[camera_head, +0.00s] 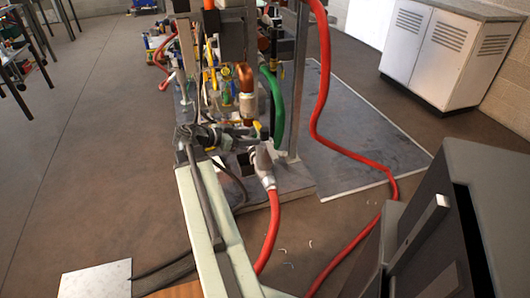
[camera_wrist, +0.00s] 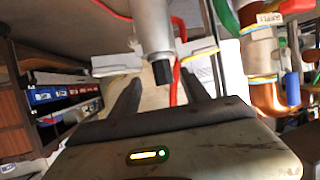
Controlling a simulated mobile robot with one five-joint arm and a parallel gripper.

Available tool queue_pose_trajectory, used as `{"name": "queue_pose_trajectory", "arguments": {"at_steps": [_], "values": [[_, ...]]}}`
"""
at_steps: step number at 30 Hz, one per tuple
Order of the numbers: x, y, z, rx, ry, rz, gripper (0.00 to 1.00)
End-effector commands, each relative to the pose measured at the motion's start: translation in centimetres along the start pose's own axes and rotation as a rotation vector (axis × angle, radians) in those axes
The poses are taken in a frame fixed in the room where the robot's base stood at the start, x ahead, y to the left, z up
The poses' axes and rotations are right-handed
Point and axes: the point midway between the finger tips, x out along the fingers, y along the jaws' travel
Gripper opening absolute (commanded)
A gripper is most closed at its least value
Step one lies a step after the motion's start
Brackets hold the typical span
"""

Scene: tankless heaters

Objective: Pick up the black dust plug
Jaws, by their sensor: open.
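In the wrist view, a short black plug (camera_wrist: 162,72) sits on the lower end of a grey cylindrical fitting (camera_wrist: 151,25). My gripper (camera_wrist: 160,84) is open, with one dark finger on each side of the plug's line and visible space between. Nothing is held. I cannot tell how far the plug is from the fingers in depth. In the head view, my gripper (camera_head: 258,131) is at the pipework, at the end of my pale arm. I cannot make out the plug there.
A copper pipe (camera_wrist: 268,75) with a supply label and a green hose (camera_head: 277,107) are close on the right. Red hoses (camera_head: 322,75) hang and run across the floor. A metal post (camera_head: 300,80) stands beside the pipework. White cabinets (camera_head: 440,52) stand far right.

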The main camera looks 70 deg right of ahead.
Motion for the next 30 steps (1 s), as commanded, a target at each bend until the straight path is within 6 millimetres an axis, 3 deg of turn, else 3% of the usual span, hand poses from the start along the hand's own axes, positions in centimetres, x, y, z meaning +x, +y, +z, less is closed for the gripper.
{"name": "queue_pose_trajectory", "arguments": {"at_steps": [4,9,14,23,29,30], "values": [[0.5,0.0,-0.1,0.002,0.001,0.002,0.54],[2.5,-0.1,-0.1,0.002,0.000,0.002,0.54],[3.0,-0.1,-0.3,0.001,0.000,0.000,0.54],[7.7,-0.4,-0.6,0.001,-0.001,0.001,0.54],[7.8,-0.4,-0.8,0.000,-0.001,-0.001,0.54],[7.8,-0.4,-0.8,0.000,-0.001,-0.001,0.45]]}}
